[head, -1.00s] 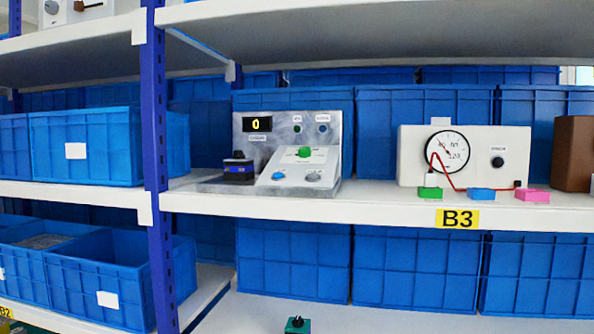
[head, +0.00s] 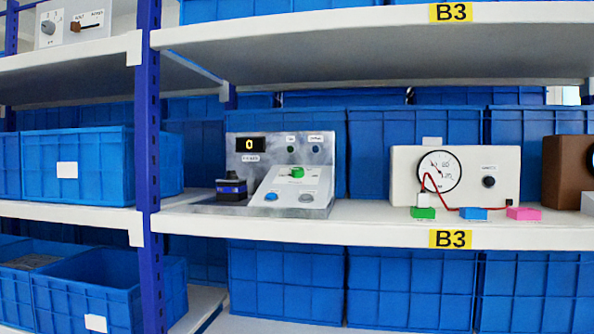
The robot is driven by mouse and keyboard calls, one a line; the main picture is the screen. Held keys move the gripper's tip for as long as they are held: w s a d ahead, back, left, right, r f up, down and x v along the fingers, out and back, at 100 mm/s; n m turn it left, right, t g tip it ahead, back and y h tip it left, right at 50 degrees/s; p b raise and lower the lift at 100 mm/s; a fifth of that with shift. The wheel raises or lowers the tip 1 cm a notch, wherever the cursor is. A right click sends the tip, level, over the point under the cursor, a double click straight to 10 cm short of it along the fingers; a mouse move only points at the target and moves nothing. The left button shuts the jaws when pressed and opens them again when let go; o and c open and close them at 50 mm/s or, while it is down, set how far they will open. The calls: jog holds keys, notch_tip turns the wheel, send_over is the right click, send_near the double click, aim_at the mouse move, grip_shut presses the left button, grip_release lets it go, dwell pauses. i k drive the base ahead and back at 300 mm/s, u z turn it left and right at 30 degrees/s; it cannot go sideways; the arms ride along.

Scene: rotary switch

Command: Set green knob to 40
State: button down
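The green knob (head: 297,172) sits on the sloped white face of a grey metal control panel (head: 243,179) on the middle shelf. A small display (head: 250,144) on the panel's upright back reads 0. A blue button (head: 271,197) and a grey button (head: 306,198) are on the sloped face below the knob. A black and blue device (head: 231,187) stands at the panel's left. The knob's scale is too small to read. My gripper is not in view.
A white meter box (head: 402,180) with a dial and green, blue and pink blocks stands to the right on the same shelf (head: 380,231). A blue upright post (head: 149,180) is left of the panel. Blue bins (head: 97,165) fill the space around.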

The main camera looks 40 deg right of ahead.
aim_at(296, 173)
jog(key=k, duration=0.5)
jog(key=z, duration=1)
jog(key=i, duration=0.65)
jog(key=u, duration=0.05)
